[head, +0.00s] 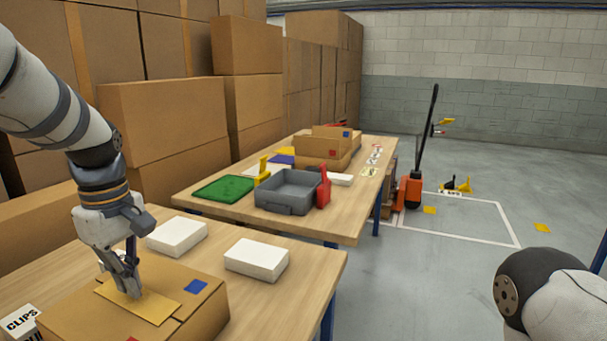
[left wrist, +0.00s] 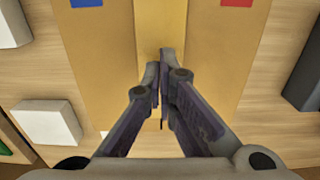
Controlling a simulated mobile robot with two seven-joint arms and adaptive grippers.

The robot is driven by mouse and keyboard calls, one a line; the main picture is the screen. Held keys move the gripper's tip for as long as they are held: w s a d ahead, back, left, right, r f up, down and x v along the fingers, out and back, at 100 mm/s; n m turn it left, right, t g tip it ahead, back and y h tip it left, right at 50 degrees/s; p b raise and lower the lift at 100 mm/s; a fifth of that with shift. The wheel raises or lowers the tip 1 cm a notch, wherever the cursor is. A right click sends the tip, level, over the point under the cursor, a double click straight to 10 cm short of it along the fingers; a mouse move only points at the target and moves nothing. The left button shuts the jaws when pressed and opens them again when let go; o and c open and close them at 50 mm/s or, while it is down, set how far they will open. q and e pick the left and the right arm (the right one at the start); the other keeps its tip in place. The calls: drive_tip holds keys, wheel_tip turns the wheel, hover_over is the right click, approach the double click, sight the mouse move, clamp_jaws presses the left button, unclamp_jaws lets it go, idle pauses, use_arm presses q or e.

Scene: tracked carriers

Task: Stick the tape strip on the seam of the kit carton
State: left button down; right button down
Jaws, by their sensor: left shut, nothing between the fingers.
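The kit carton (head: 75,310) is a closed brown cardboard box on the near table, with a blue square label on its top. A yellowish tape strip (head: 160,308) lies on the carton's top, along its middle. In the left wrist view the carton (left wrist: 105,60) fills the centre and the strip (left wrist: 160,14) runs up the middle. My left gripper (head: 131,294) points down with its fingers together and empty, at or just above the strip; I cannot tell whether they touch it. The fingers hide part of the strip. My right gripper is out of view.
Two white boxes (head: 177,236) (head: 256,259) stand behind the carton, and a CLIPS box (head: 20,322) is at its left. The second table holds a grey tote (head: 286,197), a green tray (head: 224,188) and cartons. Tall stacked cartons (head: 160,115) line the left.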

use_arm(q)
drive_tip(key=shift+f, duration=0.85)
idle(0.8)
drive_tip(key=shift+r+p, duration=0.35)
drive_tip(key=shift+r, duration=3.25)
